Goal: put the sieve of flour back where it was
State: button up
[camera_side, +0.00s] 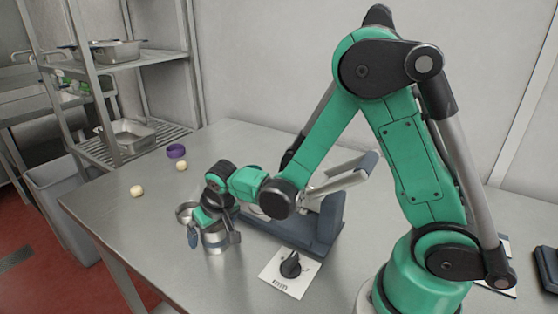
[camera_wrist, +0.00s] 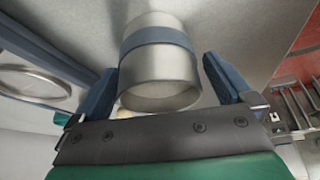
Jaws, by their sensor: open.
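The sieve of flour appears to be the metal cylinder with a blue band (camera_wrist: 158,75), seen between my fingers in the wrist view. In the side view this metal cylinder (camera_side: 213,248) stands on the table near its front edge, partly hidden by my gripper. My gripper (camera_wrist: 160,64) is open, with one blue finger on each side of the cylinder and a gap showing at both sides. In the side view my gripper (camera_side: 214,238) points down around it. Any flour inside is not clearly visible.
The steel table (camera_side: 130,225) is clear at front left.

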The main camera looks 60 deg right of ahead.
jog(key=s+d+r+n+t+y, duration=0.1)
jog(key=s+r+n+t, duration=0.1)
jog(key=s+r, duration=0.8)
jog(key=shift+d+r+n+t, duration=0.25)
jog(key=shift+r+n+t, duration=0.15)
jog(key=shift+r, duration=0.85)
jog(key=d+r+m+g+h, duration=0.1)
jog(key=d+r+m+h, duration=0.3)
jog(key=d+r, duration=0.85)
jog(key=w+d+f+m+y, duration=0.1)
jog(key=w+d+f, duration=0.2)
jog(key=w+f, duration=0.2)
notch_tip(320, 180, down, 3)
jog(key=shift+w+f, duration=0.15)
jog(key=shift+f, duration=0.05)
